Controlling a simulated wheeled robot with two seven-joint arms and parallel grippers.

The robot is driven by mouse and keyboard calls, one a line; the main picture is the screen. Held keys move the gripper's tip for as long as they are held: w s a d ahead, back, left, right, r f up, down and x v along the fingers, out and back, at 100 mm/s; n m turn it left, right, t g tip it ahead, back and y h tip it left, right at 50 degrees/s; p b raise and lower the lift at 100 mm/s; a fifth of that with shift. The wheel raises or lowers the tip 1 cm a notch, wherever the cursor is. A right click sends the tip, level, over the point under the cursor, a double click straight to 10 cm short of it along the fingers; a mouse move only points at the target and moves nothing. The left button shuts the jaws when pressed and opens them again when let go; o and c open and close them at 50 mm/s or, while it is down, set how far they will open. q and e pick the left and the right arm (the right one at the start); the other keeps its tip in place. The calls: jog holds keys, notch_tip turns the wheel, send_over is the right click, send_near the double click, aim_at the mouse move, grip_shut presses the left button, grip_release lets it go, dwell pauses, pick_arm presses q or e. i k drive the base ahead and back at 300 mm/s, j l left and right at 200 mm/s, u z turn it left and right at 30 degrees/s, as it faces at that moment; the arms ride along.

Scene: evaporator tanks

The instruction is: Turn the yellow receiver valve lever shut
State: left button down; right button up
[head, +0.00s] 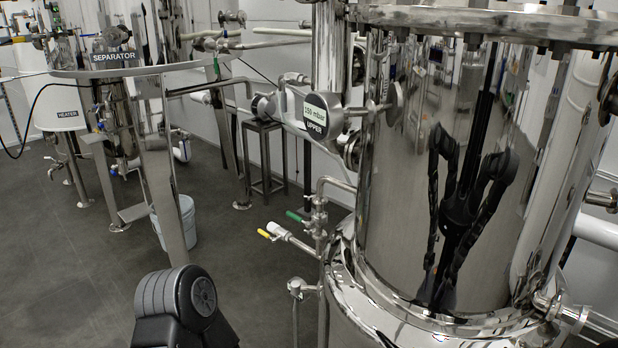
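The yellow receiver valve lever (265,234) is small and shows left of the big steel tank. It sits at the left end of a short, slanting valve body (290,239) and points to the left, roughly in line with it. The valve joins a thin upright pipe beside the tank. Neither of my grippers is in view. A black arm part of mine with a round joint shows at the bottom left, well below and left of the lever. Nothing touches the lever.
A green lever (294,216) sits just above and right of the yellow one. The shiny tank (400,200) fills the right side and mirrors dark arms. A display reading 150 mbar (316,112) is above. A white bucket (178,222) stands behind. The floor left of the valve is clear.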

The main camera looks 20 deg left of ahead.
aim_at(260, 230)
jog(key=i+j, duration=0.2)
jog(key=j, duration=0.2)
jog(key=i+j, duration=0.15)
jog(key=j, duration=0.25)
jog(key=i+j, duration=0.2)
jog(key=j, duration=0.2)
jog(key=i+j, duration=0.2)
jog(key=j, duration=0.25)
jog(key=i+j, duration=0.2)
jog(key=j, duration=0.2)
jog(key=i+j, duration=0.15)
jog(key=j, duration=0.25)
jog(key=u, duration=0.05)
